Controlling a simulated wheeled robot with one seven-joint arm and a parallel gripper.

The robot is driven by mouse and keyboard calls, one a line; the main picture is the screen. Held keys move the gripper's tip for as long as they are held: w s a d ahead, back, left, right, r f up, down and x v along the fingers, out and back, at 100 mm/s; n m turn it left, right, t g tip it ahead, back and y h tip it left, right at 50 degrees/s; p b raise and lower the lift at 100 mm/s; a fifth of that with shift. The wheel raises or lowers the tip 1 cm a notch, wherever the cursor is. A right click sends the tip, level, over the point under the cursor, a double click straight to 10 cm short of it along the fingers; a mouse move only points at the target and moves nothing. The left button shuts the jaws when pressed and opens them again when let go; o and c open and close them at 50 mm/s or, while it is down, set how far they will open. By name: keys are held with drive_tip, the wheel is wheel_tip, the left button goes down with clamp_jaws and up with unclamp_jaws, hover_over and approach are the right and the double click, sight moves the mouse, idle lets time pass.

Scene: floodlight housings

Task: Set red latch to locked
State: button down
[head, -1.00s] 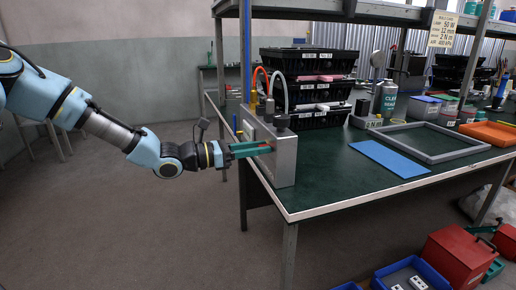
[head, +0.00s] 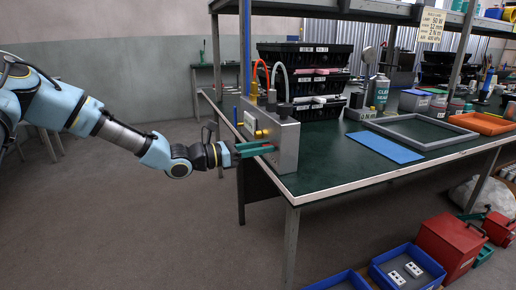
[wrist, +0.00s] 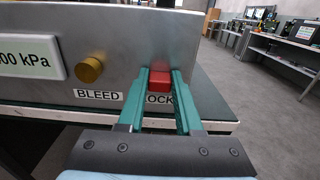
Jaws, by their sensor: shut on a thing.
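The red latch (wrist: 159,80) sits on the front face of the grey metal box (head: 287,150) at the table's near left corner. My gripper (head: 262,147) reaches it from the left in the head view. In the wrist view my gripper's (wrist: 160,74) two green fingers stand on either side of the latch, shut on it. A white label reading BLEED (wrist: 98,95) is left of the fingers. A second label (wrist: 160,99), partly hidden by a finger, shows "OCK". I cannot tell the latch's exact setting.
A brass knob (wrist: 89,69) and a kPa display (wrist: 32,62) are left of the latch on the box face. Orange and grey hoses (head: 278,72) rise from the box. A blue mat (head: 385,147) and grey frame (head: 421,131) lie on the table (head: 330,165). Floor left is clear.

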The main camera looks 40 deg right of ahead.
drive_tip(key=shift+f, duration=0.25)
drive_tip(key=c, duration=0.6)
unclamp_jaws()
drive_tip(key=shift+o, duration=0.2)
drive_tip(key=shift+a, duration=0.1)
drive_tip(key=v, duration=1)
drive_tip(key=shift+w+a, duration=0.15)
drive_tip(key=shift+a, duration=0.15)
